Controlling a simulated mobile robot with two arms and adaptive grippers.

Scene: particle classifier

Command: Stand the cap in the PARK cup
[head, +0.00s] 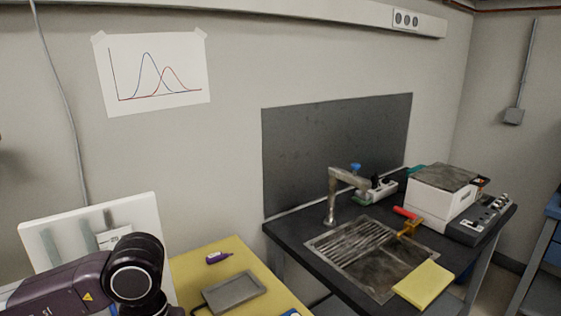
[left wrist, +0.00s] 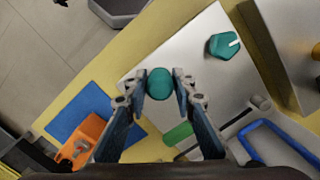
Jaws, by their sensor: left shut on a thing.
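In the left wrist view, my left gripper (left wrist: 161,90) is shut on a small round teal piece, which I take to be the cap (left wrist: 160,80). It is held between the two fingertips, above or in front of a pale metal panel (left wrist: 175,45); the gap to the panel cannot be told. I cannot make out a PARK label or a cup in either view. In the head view only my left arm shows at the lower left; its gripper is out of frame. My right gripper is in neither view.
A grey tray (head: 234,292) is on the yellow table (head: 205,265); a sink (head: 375,270) is right.

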